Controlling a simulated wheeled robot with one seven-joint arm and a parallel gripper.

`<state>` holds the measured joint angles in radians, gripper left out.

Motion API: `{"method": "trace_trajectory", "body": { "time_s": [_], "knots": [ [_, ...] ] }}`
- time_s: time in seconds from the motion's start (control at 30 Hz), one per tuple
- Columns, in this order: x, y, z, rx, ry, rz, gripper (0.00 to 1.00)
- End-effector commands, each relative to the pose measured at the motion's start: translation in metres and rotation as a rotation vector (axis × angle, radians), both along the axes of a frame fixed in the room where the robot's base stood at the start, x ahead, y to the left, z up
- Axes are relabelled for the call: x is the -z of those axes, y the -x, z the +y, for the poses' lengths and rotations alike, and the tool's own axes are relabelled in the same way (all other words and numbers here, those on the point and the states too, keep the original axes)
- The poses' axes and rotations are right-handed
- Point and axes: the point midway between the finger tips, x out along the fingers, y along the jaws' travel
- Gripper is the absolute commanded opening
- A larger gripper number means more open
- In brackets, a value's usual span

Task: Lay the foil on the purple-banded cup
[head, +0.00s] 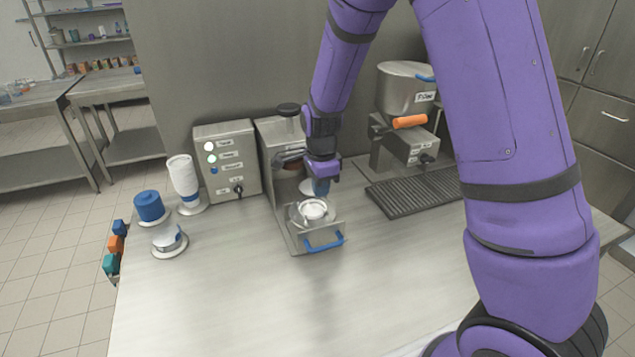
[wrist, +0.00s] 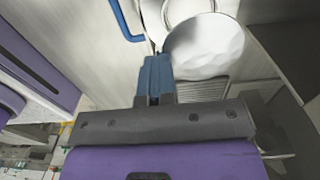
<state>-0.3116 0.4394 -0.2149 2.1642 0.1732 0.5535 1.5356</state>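My gripper (head: 321,187) hangs with its blue fingers pointing down, just behind the pull-out holder of the sealing machine. In the wrist view its fingers (wrist: 156,75) are together, with the edge of a round, crinkled silver foil (wrist: 205,48) at their tips. The foil also shows in the head view (head: 308,186), partly hidden by the fingers. A white-rimmed cup (head: 314,209) sits in the round seat of the holder, in front of and below the gripper. Its side is hidden, so no purple band shows. In the wrist view the foil partly overlaps the round seat (wrist: 152,12).
The sealing machine (head: 276,150) stands close behind the gripper; its holder has a blue handle (head: 324,244). A control box (head: 227,165), a white cup stack (head: 181,172) and a blue-topped dispenser (head: 150,206) stand left. A ribbed tray (head: 415,191) lies right. The front bench is clear.

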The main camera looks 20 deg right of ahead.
Motion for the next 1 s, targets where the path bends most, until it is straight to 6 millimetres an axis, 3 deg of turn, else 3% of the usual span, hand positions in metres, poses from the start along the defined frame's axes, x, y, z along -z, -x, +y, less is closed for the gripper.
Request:
{"method": "trace_trajectory", "body": {
  "time_s": [0.7,1.0],
  "knots": [
    [0.053,0.000,0.000,0.004,0.000,0.002,0.00],
    [0.066,0.000,0.000,0.003,0.000,0.001,0.00]
  ]
}}
